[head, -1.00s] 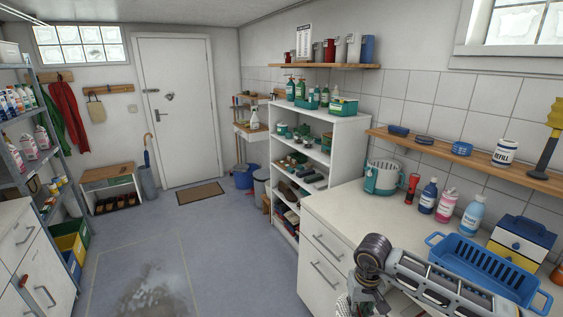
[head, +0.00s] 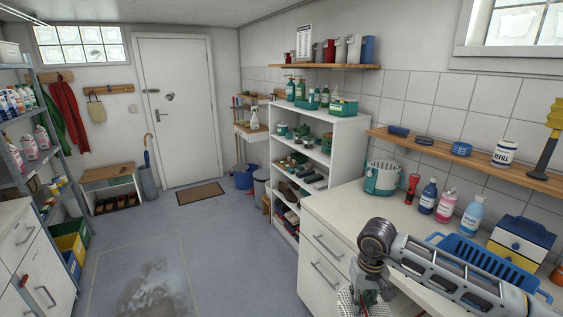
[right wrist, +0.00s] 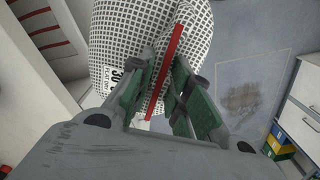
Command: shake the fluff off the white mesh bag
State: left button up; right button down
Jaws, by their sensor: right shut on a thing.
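The white mesh bag (right wrist: 130,35), with a dark grid pattern, a red strip and a printed label, hangs beyond my fingers in the right wrist view. My right gripper (right wrist: 165,62) is shut on it, with the green-padded fingers on either side of gathered cloth and the red strip. In the head view my right gripper (head: 370,292) is low, in front of the counter's cabinet, and only a small part of the bag shows at the bottom edge. I cannot make out any fluff on the bag. My left gripper is not in view.
The white counter (head: 345,205) carries a blue basket (head: 468,252), several bottles and a teal-and-white tub (head: 382,178). A white shelf unit (head: 345,140) stands behind it. The floor to the left is open, with a grey dusty patch (head: 155,290).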

notch_tip(320, 180, down, 6)
jog(key=shift+f, duration=0.1)
jog(key=shift+w, duration=0.1)
